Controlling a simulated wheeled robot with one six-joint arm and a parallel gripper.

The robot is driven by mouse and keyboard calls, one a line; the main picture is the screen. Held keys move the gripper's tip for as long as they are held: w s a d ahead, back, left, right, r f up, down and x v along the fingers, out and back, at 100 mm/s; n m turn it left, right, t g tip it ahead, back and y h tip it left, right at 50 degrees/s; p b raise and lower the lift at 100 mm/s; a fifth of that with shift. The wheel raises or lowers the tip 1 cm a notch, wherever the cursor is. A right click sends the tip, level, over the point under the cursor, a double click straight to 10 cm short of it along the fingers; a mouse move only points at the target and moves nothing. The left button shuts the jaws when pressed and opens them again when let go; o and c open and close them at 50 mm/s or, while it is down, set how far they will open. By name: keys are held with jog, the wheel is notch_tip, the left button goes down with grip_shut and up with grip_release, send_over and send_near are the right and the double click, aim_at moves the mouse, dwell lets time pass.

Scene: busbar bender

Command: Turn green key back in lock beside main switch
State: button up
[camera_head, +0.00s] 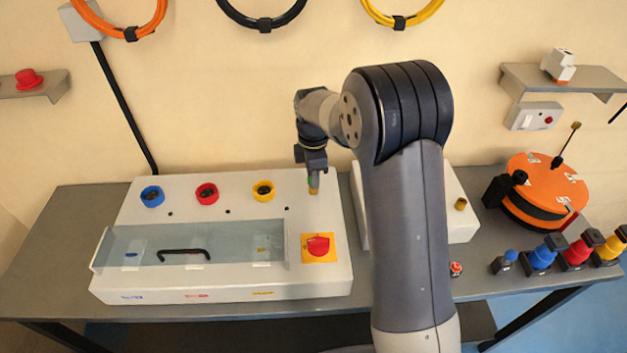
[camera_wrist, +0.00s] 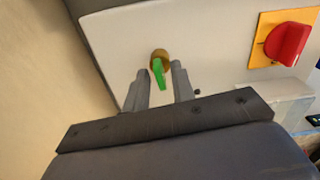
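The green key (camera_wrist: 158,72) stands in the round brass lock (camera_wrist: 160,55) on the white panel in the wrist view. In the head view the brass lock (camera_head: 313,190) shows just under my gripper, and the key is mostly hidden. My gripper (camera_wrist: 162,80) has its two fingers apart, one on each side of the key, with gaps visible beside it. The main switch (camera_wrist: 288,43), a red knob on a yellow plate, is to the right of the lock in the wrist view. In the head view the main switch (camera_head: 318,245) is below the lock.
The white box has blue (camera_head: 152,196), red (camera_head: 206,193) and yellow (camera_head: 263,191) ringed sockets and a clear cover (camera_head: 190,246) with a black handle. A second white box (camera_head: 462,205) is behind my arm. An orange reel (camera_head: 545,185) and several colored connectors stand at right.

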jog(key=shift+o, duration=0.5)
jog(key=shift+r, duration=0.35)
notch_tip(320, 180, up, 10)
jog(key=b, duration=0.1)
jog(key=shift+b, duration=0.3)
notch_tip(320, 180, down, 11)
jog(key=shift+r+p, duration=0.2)
jog(key=shift+p, duration=0.7)
jog(key=shift+f+m, duration=0.1)
jog(key=shift+m, duration=1)
